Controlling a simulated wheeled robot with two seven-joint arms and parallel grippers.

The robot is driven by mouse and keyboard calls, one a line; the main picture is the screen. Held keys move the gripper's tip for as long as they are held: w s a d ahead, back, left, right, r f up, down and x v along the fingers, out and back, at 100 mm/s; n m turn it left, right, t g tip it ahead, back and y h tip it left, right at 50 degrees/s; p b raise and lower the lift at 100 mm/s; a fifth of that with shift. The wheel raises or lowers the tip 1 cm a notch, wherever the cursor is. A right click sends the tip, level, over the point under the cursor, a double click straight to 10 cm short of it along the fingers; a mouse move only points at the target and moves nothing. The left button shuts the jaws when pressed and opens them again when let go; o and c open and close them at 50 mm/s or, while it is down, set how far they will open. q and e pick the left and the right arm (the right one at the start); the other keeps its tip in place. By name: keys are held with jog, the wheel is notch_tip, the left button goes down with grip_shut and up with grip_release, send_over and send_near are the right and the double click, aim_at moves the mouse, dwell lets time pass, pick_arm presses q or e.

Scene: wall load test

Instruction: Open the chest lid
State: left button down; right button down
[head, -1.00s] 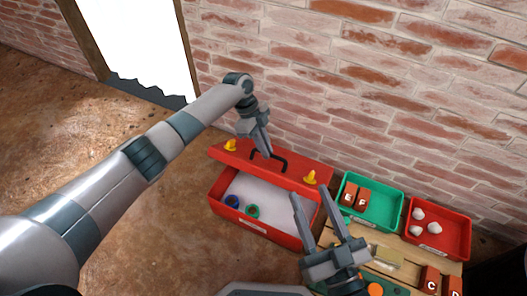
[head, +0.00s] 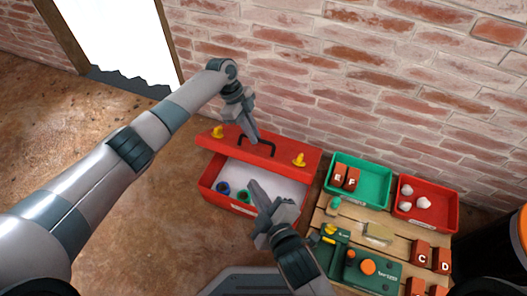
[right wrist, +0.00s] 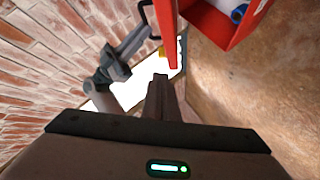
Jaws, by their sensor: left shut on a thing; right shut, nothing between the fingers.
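The red chest (head: 219,197) stands on the floor against the brick wall. Its red lid (head: 288,154) is raised at the back, leaving the pale interior showing with a blue ring (head: 223,188) and a green ring (head: 243,196). The lid carries a black handle (head: 271,146) and two yellow latches (head: 299,160). My left gripper (head: 256,141) is shut on the handle. My right gripper (head: 253,184) is shut and empty, in front of the chest opening and covering part of it. In the right wrist view, its fingers (right wrist: 158,88) point toward the red lid edge (right wrist: 166,25).
Right of the chest, a wooden pallet (head: 340,221) bears a green tool case (head: 385,272) and several red lettered blocks (head: 421,250). A green bin (head: 372,186) and a red bin (head: 438,212) stand behind. Open floor lies left of the chest.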

pick_arm(q)
jog(key=shift+f, duration=0.25)
pick_arm(e)
jog(key=w+a+f+n+g+h, duration=0.2)
jog(key=w+a+f+n+h, duration=0.15)
jog(key=f+n, duration=0.35)
jog(key=n+h, duration=0.7)
jog(key=n, duration=0.3)
send_near(264, 157)
jog(key=shift+s+a+r+t, duration=0.15)
jog(key=shift+r+t, duration=0.15)
jog(key=shift+r, duration=0.6)
pick_arm(q)
jog(key=shift+w, duration=0.1)
pick_arm(e)
jog(key=shift+x, duration=5.05)
jog(key=shift+r, duration=0.1)
